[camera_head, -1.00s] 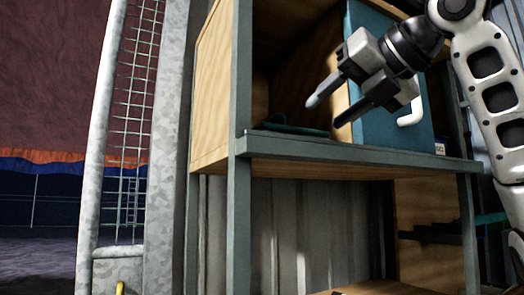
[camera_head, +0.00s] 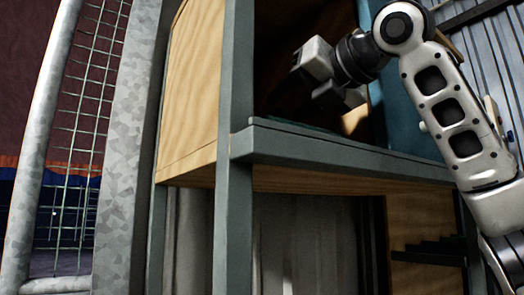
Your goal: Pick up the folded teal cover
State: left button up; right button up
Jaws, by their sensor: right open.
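The folded teal cover (camera_head: 300,126) lies on the upper shelf of the cabinet. Only a thin dark-green sliver of it shows above the shelf's front edge, and the shadow hides the rest. My right gripper (camera_head: 303,97) is open and reaches into the shadowed compartment, above the cover and apart from it as far as I can tell. Its fingers are dark and hard to make out. My left gripper is not in view.
The grey shelf edge (camera_head: 340,152) runs across in front of the compartment. A grey upright post (camera_head: 236,110) stands at its left. A blue panel (camera_head: 402,110) is partly hidden behind my right arm. A wire mesh gate (camera_head: 85,130) stands at the left.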

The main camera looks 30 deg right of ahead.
jog(key=shift+p+x, duration=0.65)
jog(key=shift+x, duration=2.45)
jog(key=shift+d, duration=0.15)
grip_shut()
